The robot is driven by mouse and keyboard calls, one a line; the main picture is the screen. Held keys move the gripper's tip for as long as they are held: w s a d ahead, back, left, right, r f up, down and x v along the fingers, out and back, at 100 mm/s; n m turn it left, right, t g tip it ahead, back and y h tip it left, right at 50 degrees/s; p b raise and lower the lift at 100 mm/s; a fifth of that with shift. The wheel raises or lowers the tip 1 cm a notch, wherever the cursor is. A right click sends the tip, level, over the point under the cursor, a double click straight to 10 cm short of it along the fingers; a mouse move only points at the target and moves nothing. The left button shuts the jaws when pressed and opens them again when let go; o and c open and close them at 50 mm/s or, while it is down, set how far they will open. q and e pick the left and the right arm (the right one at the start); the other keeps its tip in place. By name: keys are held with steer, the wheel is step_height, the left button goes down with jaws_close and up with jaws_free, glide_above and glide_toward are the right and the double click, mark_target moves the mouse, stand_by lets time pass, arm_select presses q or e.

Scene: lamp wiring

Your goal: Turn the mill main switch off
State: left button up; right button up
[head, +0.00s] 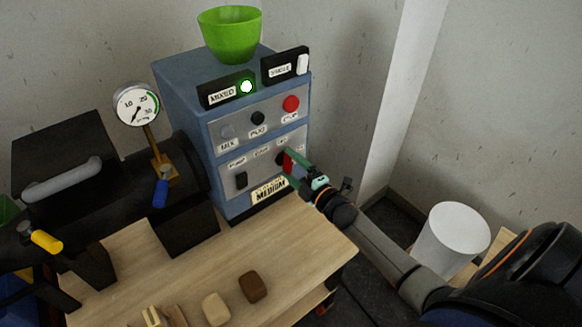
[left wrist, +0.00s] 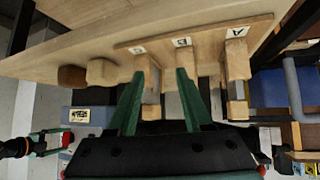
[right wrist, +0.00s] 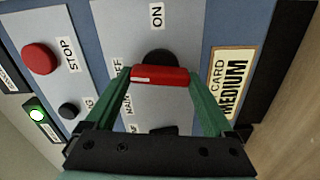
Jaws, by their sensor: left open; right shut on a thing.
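The main switch shows in the right wrist view as a red handle (right wrist: 160,75) on a dark round hub on the grey panel. Labels ON, OFF and MAIN surround it. The handle's white mark is at its left end, nearest the OFF label. My right gripper (right wrist: 160,78) is shut on the handle, one green finger at each end. In the head view the red handle (head: 288,161) is on the lower panel of the blue mill (head: 180,90), partly hidden by my right gripper (head: 303,174). My left gripper (left wrist: 157,80) is open below a lettered wooden rack, a wooden piece between its fingers.
The mill bears a red stop button (head: 291,104), a lit green lamp (head: 246,86) and a green bowl (head: 229,35). A dark drum machine with a gauge (head: 137,105) stands left. Two small blocks lie on the wooden table (head: 290,235). A white bin (head: 452,240) stands right.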

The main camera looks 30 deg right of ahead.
steer(key=shift+f+n, duration=0.15)
steer(key=shift+n, duration=0.85)
steer(key=o, duration=1.1)
steer(key=s, duration=0.8)
steer(key=s+d, duration=0.1)
steer(key=s, duration=0.3)
steer(key=shift+s+b, duration=0.3)
steer(key=shift+b, duration=0.05)
steer(key=s+a+f+m+g, duration=0.3)
steer(key=s+a+f+m, duration=0.1)
steer(key=s+a+m, duration=0.1)
steer(key=s+a+f+m+g+p, duration=0.1)
steer(key=s+a+f+m+g, duration=0.1)
steer(key=s+a+f+m, duration=0.2)
steer(key=s+a+f+m+g+y+p, duration=0.1)
steer(key=s+a+f+m+g, duration=0.2)
steer(key=s+a+f+m, duration=0.2)
steer(key=shift+s+a+m+g, duration=0.2)
steer(key=shift+a+m, duration=0.55)
steer(key=shift+a, duration=0.3)
steer(key=shift+s+a+m+g, duration=0.1)
steer(key=shift+s+a+m, duration=0.1)
steer(key=shift+a+m, duration=0.7)
